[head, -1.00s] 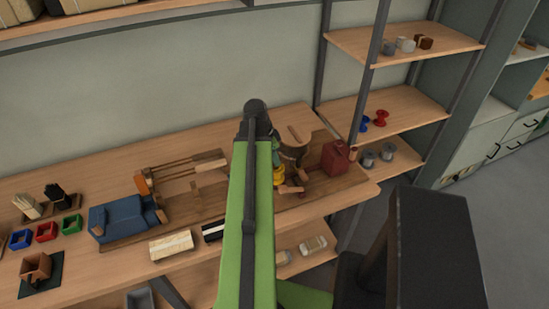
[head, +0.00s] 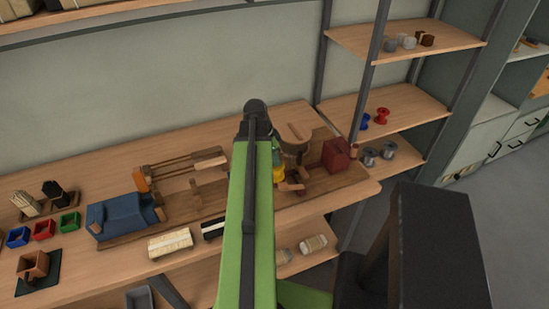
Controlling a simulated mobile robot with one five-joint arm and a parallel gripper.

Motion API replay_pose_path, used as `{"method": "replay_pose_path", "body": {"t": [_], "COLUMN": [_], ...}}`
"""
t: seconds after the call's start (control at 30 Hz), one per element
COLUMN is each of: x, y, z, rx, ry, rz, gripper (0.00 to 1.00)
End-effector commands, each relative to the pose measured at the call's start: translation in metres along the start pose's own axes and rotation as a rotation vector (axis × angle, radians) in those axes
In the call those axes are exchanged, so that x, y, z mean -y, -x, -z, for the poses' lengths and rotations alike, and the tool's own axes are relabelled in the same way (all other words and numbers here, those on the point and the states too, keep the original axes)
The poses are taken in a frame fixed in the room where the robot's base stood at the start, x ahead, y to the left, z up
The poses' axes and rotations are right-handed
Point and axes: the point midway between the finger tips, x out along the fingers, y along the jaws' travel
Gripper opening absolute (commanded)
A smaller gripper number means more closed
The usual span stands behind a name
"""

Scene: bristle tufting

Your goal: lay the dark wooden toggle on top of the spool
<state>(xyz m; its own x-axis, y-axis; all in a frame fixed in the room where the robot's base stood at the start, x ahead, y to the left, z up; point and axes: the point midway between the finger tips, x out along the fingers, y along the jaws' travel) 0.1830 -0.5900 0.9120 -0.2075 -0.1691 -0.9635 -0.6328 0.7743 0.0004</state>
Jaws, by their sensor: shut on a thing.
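My green arm (head: 248,225) reaches over the workbench and bends down at a dark joint (head: 257,106). My gripper is hidden behind the arm, so its jaws and anything in them do not show. I cannot pick out the dark wooden toggle. Several spools stand on the right shelves: a blue spool (head: 363,121) and a red spool (head: 382,115) on the middle board, and grey spools (head: 388,150) on the lower one. I cannot tell which spool is meant.
A long wooden machine with a blue housing (head: 122,216) lies along the bench. A red block (head: 336,155) and a wooden drum-like piece (head: 295,138) stand right of my arm. Small blue, red and green bins (head: 70,221) are at the left. A shelf post (head: 370,70) rises at right.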

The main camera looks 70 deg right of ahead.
Motion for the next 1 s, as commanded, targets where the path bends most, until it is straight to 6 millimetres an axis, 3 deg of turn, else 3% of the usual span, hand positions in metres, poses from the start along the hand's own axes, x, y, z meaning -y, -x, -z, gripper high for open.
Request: {"method": "replay_pose_path", "body": {"t": [0.57, 0.6, 0.77, 1.0], "x": [-0.0001, -0.0001, -0.0001, -0.0002], "y": [-0.0055, -0.0055, -0.0049, -0.0049], "z": [-0.0013, -0.0013, -0.0011, -0.0010], "rx": [0.000, 0.000, 0.000, 0.000], "ry": [0.000, 0.000, 0.000, -0.001], "rz": [0.000, 0.000, 0.000, 0.000], "gripper": [0.00, 0.18, 0.39, 0.42]}}
